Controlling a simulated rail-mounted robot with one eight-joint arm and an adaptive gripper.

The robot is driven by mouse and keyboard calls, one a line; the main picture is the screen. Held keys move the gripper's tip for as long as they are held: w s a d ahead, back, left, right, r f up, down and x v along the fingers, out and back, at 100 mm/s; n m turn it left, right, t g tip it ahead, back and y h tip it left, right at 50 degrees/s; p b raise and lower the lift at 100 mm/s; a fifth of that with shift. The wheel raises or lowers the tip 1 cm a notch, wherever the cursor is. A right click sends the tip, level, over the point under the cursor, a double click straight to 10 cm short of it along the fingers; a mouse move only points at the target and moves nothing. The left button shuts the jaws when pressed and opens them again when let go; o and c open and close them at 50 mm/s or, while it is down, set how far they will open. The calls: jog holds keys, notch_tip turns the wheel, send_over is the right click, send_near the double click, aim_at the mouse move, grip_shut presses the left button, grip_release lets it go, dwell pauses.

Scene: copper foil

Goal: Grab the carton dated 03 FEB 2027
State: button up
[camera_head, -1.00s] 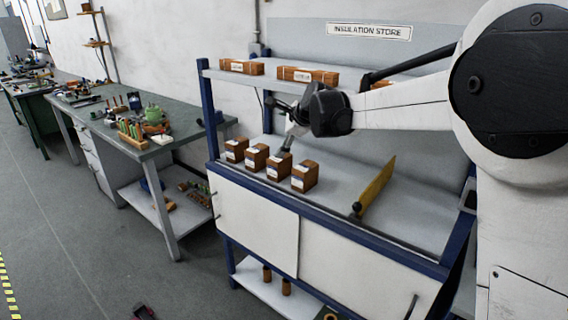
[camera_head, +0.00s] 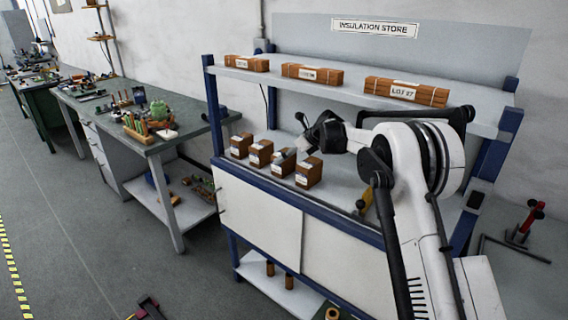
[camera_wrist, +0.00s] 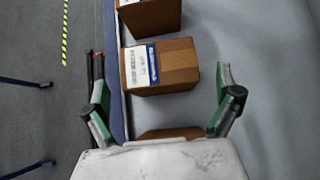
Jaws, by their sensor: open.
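Four small brown cartons stand in a row along the front of the bench, the leftmost (camera_head: 240,145), the second (camera_head: 259,155), the third (camera_head: 279,168) and the rightmost (camera_head: 308,173). Each has a white label; the dates are too small to read. My gripper (camera_head: 291,157) is over the right part of the row, close to the third carton. In the wrist view my open gripper (camera_wrist: 160,78) has one carton (camera_wrist: 178,66) between and ahead of its fingers, with a blue-edged white label. Another carton (camera_wrist: 150,15) is above it, and one (camera_wrist: 168,133) is partly hidden below.
The bench's blue front edge (camera_wrist: 113,70) runs beside the left finger. A yellow divider (camera_head: 367,201) stands right of the row, partly hidden by my arm. Above, a shelf (camera_head: 350,85) holds wrapped brown bundles (camera_head: 404,91). The grey bench surface behind the cartons is clear.

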jog(key=shift+x, duration=2)
jog(key=c, duration=1.4)
